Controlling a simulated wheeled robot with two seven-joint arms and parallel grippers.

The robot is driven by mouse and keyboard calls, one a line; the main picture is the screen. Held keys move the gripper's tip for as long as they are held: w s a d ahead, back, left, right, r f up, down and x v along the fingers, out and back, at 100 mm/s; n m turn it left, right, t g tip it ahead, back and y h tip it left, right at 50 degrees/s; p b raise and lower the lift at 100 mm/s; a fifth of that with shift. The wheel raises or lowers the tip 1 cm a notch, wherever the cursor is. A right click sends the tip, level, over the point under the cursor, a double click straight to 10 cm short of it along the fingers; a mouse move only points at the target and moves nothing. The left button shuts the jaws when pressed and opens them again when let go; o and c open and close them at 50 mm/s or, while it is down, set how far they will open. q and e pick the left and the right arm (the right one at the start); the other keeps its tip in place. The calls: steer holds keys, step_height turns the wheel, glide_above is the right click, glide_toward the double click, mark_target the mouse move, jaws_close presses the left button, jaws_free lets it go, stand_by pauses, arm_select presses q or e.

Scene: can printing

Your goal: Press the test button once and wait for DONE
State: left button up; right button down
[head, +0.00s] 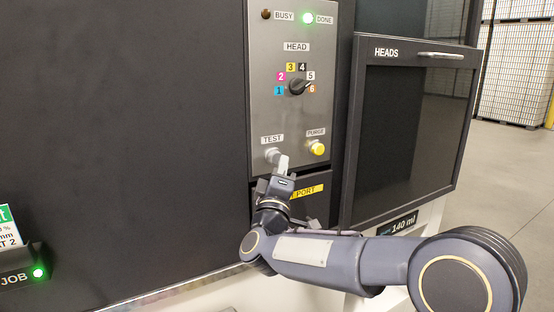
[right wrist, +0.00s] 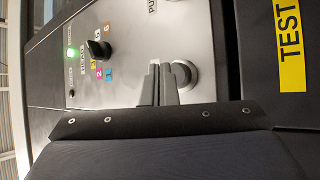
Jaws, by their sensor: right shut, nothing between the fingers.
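The silver round test button (head: 271,154) sits under the TEST label (head: 272,139) on the grey control panel. It shows larger in the right wrist view (right wrist: 188,78), partly behind my fingers. My right gripper (head: 282,162) is shut and empty, its fingertips at the button's edge; I cannot tell if they touch it. The fingers also show in the right wrist view (right wrist: 160,80). The DONE lamp (head: 308,18) is lit green, also in the right wrist view (right wrist: 70,53). The BUSY lamp (head: 266,14) is dark. My left gripper is not in view.
The yellow PURGE button (head: 317,148) is just right of the test button. The HEAD knob (head: 297,87) is above, with its pointer toward the right-hand numbers. A dark HEADS door (head: 412,135) stands right of the panel. A yellow TEST PORT label (right wrist: 289,40) is below the buttons.

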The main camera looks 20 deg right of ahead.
steer(key=shift+w, duration=0.1)
stand_by(0.6)
steer(key=shift+w+a, duration=0.1)
steer(key=shift+w, duration=0.25)
steer(key=shift+w+a+p, duration=0.1)
steer(key=shift+w+p, duration=0.55)
steer(key=shift+w, duration=0.25)
stand_by(0.9)
steer(key=shift+s, duration=0.1)
steer(key=shift+s+b, duration=0.3)
steer(key=shift+s, duration=0.9)
steer(key=shift+s, duration=0.1)
steer(key=s, duration=0.2)
steer(key=s+d, duration=0.1)
steer(key=s, duration=0.1)
steer(key=shift+s, duration=0.4)
